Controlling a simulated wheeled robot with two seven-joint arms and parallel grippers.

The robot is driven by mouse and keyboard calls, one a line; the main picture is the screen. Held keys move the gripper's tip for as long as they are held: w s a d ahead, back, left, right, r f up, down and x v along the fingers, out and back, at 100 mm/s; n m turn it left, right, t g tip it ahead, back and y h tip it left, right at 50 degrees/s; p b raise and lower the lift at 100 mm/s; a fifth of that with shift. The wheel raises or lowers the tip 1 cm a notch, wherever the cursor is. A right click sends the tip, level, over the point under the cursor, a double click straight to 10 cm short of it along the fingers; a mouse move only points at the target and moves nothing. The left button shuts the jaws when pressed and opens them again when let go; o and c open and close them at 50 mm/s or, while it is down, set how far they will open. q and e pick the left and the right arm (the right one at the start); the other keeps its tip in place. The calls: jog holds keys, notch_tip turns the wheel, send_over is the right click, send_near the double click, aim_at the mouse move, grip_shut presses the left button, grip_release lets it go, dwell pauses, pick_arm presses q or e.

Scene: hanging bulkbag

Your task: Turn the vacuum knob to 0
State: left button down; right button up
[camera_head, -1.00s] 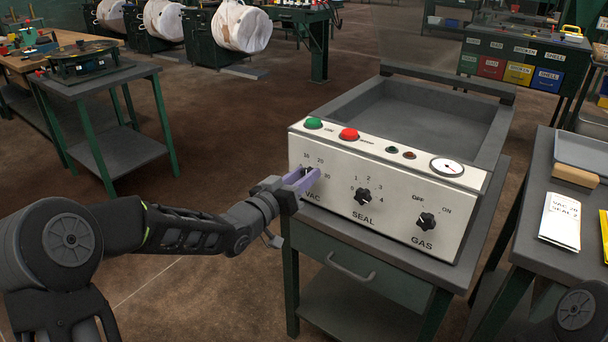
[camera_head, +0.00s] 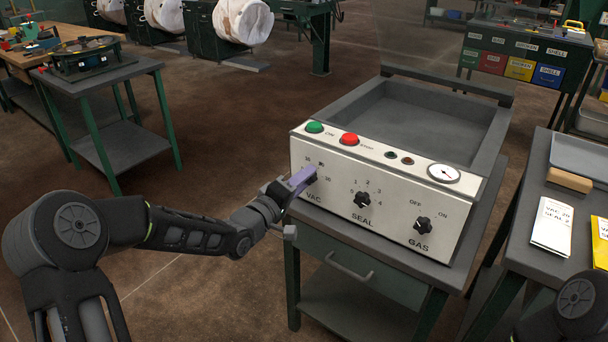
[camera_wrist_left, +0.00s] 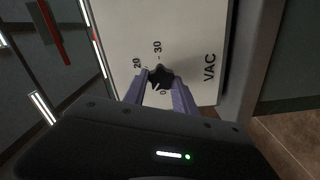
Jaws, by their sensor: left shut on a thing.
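The black vacuum knob (camera_wrist_left: 160,76) is on the white control panel (camera_head: 385,200), above the label VAC, at the panel's left end. My left gripper (camera_wrist_left: 159,82) is shut on this knob, one purple finger on each side. In the head view my left gripper (camera_head: 304,180) reaches the panel from the left and hides most of the knob. In the wrist view the marks 20, 30 and part of a 0 show around the knob. The exact mark its pointer faces is hard to read. My right gripper is out of view.
The SEAL knob (camera_head: 362,200) and GAS knob (camera_head: 424,225) sit to the right on the same panel. A green button (camera_head: 315,127), a red button (camera_head: 349,139) and a gauge (camera_head: 443,173) are on top. A card (camera_head: 553,226) lies on the right table.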

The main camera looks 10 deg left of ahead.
pick_arm(q)
jog(key=shift+f+n+p, duration=0.2)
jog(key=shift+n+p, duration=1.45)
jog(key=shift+n, duration=2.05)
jog(key=c, duration=1)
grip_release()
jog(key=v, duration=0.7)
jog(key=shift+s+a, duration=0.15)
jog(key=shift+s, duration=0.2)
